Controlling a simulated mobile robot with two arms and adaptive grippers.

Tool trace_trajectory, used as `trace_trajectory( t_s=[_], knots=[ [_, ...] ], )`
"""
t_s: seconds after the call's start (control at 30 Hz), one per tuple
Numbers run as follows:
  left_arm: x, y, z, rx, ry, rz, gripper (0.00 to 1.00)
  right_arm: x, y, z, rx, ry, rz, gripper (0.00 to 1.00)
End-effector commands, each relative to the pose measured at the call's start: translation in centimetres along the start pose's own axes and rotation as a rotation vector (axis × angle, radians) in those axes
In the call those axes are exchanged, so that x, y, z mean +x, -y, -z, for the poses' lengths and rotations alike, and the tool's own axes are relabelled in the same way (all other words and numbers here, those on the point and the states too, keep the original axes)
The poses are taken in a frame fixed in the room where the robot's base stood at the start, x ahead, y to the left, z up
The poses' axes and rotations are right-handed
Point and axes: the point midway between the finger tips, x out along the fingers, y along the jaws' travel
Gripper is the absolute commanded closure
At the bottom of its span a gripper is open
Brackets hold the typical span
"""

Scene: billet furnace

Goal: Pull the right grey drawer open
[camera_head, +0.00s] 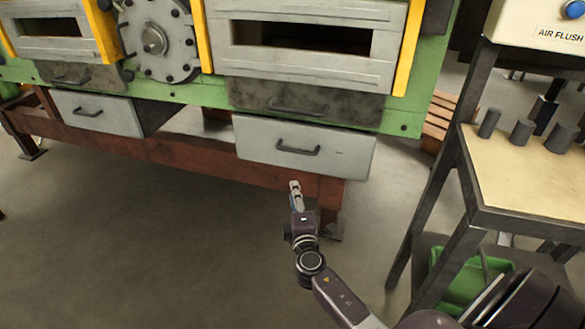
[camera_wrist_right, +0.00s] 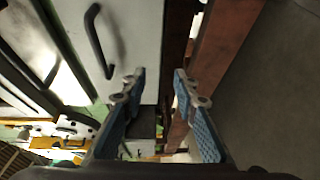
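The right grey drawer (camera_head: 345,153) is under the green furnace body, with a dark bar handle (camera_head: 298,149) on its front. I cannot tell whether it is fully shut. In the right wrist view the drawer front (camera_wrist_right: 143,40) and its handle (camera_wrist_right: 98,42) are at the upper left. My right gripper (camera_head: 295,186) is below the handle, in front of the red-brown beam. In the wrist view its blue-padded fingers (camera_wrist_right: 157,82) are spread with nothing between them, and the handle is to their left, apart from them. My left gripper is not in view.
A left grey drawer (camera_head: 118,115) shows its dark side. Dark panels with handles (camera_head: 320,102) sit above the grey drawers. The red-brown frame (camera_head: 190,155) runs below. A bench (camera_head: 530,190) with grey cylinders stands at the right, a green crate (camera_head: 465,280) beneath it. Floor is clear at the left.

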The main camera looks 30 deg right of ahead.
Motion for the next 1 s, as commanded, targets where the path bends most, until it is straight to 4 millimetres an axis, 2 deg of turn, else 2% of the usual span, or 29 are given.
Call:
trace_trajectory(
  t_s=[0.1, 0.13, 0.2, 0.3, 0.7, 0.83, 1.0],
  knots=[
    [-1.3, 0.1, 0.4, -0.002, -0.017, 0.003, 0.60, 0.7, -4.6, -0.1, -0.058, 0.017, -0.141, 0.73],
    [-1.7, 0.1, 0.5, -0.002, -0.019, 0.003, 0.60, 0.8, -5.5, -0.2, -0.068, 0.021, -0.165, 0.73],
    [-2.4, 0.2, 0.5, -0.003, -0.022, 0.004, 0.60, 0.8, -7.1, -0.2, -0.087, 0.028, -0.205, 0.73],
    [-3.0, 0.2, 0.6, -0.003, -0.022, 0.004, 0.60, 1.1, -8.4, -0.3, -0.098, 0.034, -0.232, 0.73],
    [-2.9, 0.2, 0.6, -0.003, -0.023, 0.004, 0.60, 6.8, -9.9, -0.4, -0.100, 0.034, -0.232, 0.73],
    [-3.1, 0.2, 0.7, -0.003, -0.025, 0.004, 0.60, 7.9, -10.1, -0.5, -0.099, 0.034, -0.231, 0.73],
    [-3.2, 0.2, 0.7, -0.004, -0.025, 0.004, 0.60, 8.3, -10.1, -0.5, -0.099, 0.034, -0.229, 0.73]
  ],
)
